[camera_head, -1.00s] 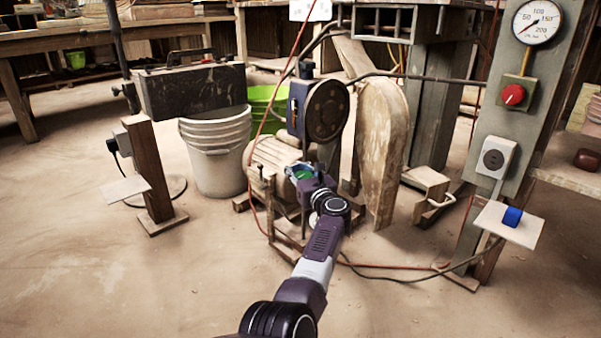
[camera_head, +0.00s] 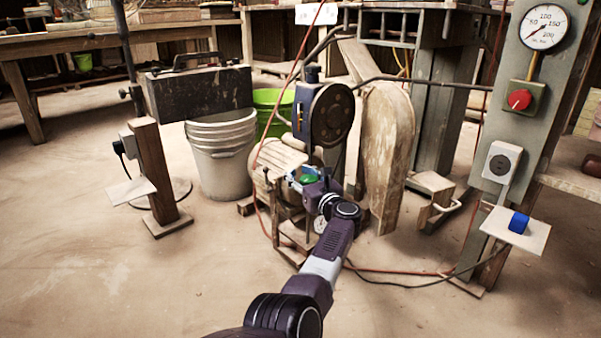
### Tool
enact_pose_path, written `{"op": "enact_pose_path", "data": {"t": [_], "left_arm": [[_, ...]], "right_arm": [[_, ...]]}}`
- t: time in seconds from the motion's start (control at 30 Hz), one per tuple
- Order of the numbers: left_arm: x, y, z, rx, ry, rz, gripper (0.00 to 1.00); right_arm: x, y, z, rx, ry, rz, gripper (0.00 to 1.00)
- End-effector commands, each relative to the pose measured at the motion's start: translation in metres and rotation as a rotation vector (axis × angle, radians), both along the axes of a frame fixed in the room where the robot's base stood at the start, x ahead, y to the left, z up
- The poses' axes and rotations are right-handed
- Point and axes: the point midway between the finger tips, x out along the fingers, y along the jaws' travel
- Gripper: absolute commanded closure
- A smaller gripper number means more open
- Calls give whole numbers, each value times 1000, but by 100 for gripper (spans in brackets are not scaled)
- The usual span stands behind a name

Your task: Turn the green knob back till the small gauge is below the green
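The green knob (camera_head: 309,179) is small and round, low in the middle of the head view, beside the wooden-cased drum. My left gripper (camera_head: 306,177) is at the knob, with its fingers close around it. Their grip is too small to make out, so I cannot tell if they are closed on it. A small pale dial, likely the small gauge (camera_head: 320,225), shows just below my wrist. It is partly hidden by my arm, and its needle and green band cannot be read. My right gripper is not in view.
A large gauge (camera_head: 543,27) and a red knob (camera_head: 519,99) are on the post at right. A small shelf (camera_head: 533,238) holds a blue object (camera_head: 518,222). A dark wheel (camera_head: 331,115) stands above my gripper.

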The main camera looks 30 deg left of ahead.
Motion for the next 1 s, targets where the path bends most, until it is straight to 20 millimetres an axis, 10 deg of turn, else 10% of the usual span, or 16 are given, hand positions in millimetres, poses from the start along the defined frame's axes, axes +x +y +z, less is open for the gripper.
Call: {"op": "enact_pose_path", "data": {"t": [0.37,1.0], "left_arm": [[2,-2,11,0,-6,-5,60],[0,0,101,0,-2,-1,60]], "right_arm": [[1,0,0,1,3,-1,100],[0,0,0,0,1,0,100]]}}
